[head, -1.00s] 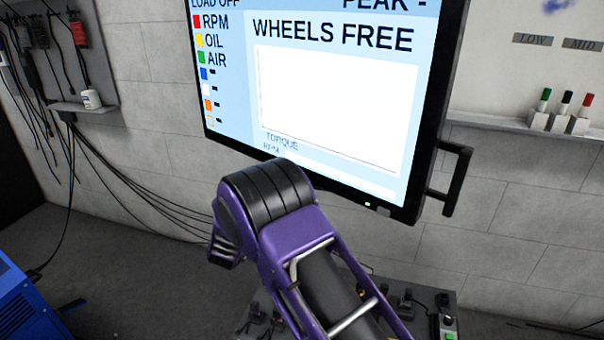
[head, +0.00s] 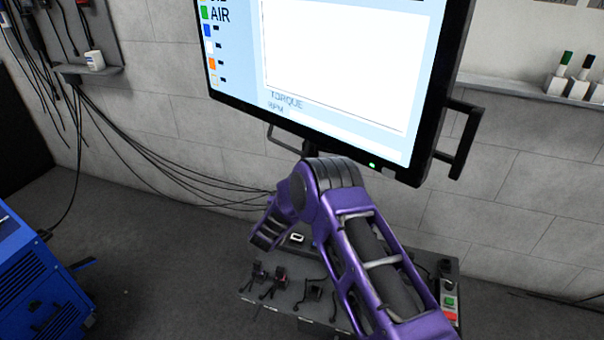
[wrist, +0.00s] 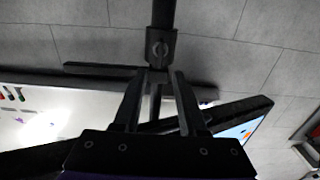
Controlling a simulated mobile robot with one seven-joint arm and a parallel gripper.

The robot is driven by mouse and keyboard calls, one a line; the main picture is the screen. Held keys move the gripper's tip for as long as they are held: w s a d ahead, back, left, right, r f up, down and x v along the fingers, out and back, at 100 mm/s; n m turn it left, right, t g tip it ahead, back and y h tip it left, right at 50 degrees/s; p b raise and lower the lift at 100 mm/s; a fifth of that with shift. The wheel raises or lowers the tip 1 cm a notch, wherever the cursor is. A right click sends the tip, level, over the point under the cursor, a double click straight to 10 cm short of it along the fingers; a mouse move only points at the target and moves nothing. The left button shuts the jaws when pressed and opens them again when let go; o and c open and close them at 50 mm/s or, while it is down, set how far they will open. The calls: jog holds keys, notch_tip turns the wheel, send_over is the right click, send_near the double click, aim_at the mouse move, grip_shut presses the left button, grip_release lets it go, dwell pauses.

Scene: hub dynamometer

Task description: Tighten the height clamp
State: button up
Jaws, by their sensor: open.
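In the wrist view a dark upright post carries a dark clamp block with a round knob (wrist: 158,49), seen as the height clamp. My gripper (wrist: 158,76) is open, its two dark fingers pointing toward the clamp with the knob a little past the gap between the tips. I cannot tell whether the fingertips touch it. My purple arm hides the clamp and my gripper there.
A dark bench (head: 290,290) with cables and small buttons stands below the monitor. A side handle (head: 463,140) sticks out at the monitor's right. A blue cabinet (head: 40,280) stands at left. A shelf with a white cup (head: 95,61) is on the wall. The floor at left is mostly clear.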

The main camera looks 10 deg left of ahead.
jog(key=w, duration=0.3)
jog(key=w+d, duration=0.1)
jog(key=w, duration=0.1)
jog(key=shift+w+d+b, duration=0.1)
jog(key=shift+w+b, duration=0.25)
jog(key=shift+w, duration=0.05)
jog(key=shift+c, duration=0.2)
grip_shut()
